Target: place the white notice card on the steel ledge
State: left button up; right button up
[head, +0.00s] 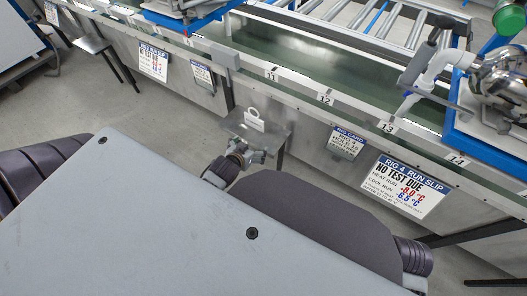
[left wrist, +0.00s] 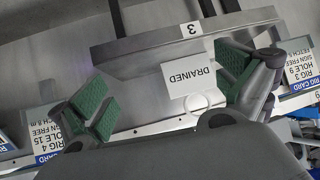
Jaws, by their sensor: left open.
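The white notice card (head: 254,124), with a ring at one end, shows over the small steel ledge (head: 279,137) in the head view. In the left wrist view the card (left wrist: 188,78) reads DRAINED upside down and overlaps the ledge (left wrist: 140,52), which bears a label 3. I cannot tell whether it rests fully on the ledge. My left gripper (head: 243,152) is at the ledge's near side. Its green-padded fingers (left wrist: 168,88) are wide apart, with the card between them in the picture, nearer the right-hand finger. Contact with that finger is unclear. My right gripper is not seen.
A rig card (head: 345,143) and a run slip (head: 403,186) hang on the bench front right of the ledge. Another slip (head: 153,62) hangs to the left. The bench rail (head: 300,91) runs above. A second small ledge (head: 92,45) is at far left.

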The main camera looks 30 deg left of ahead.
pick_arm(q)
jog(key=s+d+r+m+g+h, duration=0.2)
jog(key=s+d+g, duration=0.5)
jog(key=s+d, duration=0.5)
jog(key=shift+s+d+m+h, duration=0.2)
jog(key=shift+d+m+h, duration=0.2)
jog(key=shift+m+h, duration=0.45)
jog(key=shift+d, duration=0.1)
